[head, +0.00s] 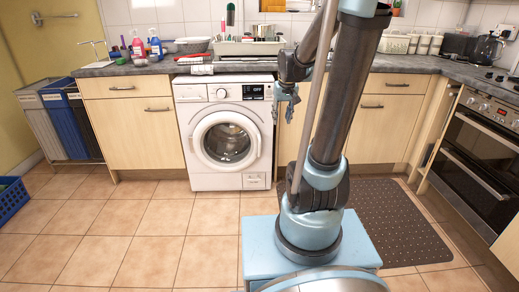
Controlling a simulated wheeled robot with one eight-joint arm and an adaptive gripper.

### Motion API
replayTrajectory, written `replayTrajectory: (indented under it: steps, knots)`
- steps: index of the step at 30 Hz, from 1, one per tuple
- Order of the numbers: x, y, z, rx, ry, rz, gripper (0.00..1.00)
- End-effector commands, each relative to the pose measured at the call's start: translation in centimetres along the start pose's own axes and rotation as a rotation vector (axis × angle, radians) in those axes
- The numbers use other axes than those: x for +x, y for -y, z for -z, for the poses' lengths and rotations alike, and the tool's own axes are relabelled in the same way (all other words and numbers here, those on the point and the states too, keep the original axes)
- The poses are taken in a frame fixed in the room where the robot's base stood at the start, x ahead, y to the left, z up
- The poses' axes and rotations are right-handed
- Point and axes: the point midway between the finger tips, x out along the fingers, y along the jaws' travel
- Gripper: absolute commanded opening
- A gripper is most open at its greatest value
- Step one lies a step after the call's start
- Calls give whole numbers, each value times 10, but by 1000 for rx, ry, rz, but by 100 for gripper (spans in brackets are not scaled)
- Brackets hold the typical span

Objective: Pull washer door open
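The white washer (188,115) stands under the counter between wooden cupboards. Its round washer door (226,140) has a white ring and dark glass, and it looks closed. A control panel with a dial and a dark display runs along the washer's top. My gripper (282,115) hangs from my arm just right of the washer's upper right edge, in front of the cupboard. It looks apart from the door. Its fingers are small and dark, so I cannot tell whether they are open or shut.
Tiled floor (140,235) in front of the washer is clear. A dark mat (385,220) lies at the right, near the oven (478,150). Bins (62,120) stand at the left, with a blue basket (10,198) on the floor. Bottles, a dish rack and other items stand on the counter.

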Motion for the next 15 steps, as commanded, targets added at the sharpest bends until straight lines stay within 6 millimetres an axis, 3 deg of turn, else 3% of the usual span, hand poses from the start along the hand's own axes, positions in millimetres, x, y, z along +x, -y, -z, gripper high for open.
replayTrajectory:
  steps: [3,15]
  knots:
    - [14,1,30,-6,-9,3,36]
    - [77,4,117,-27,-40,15,36]
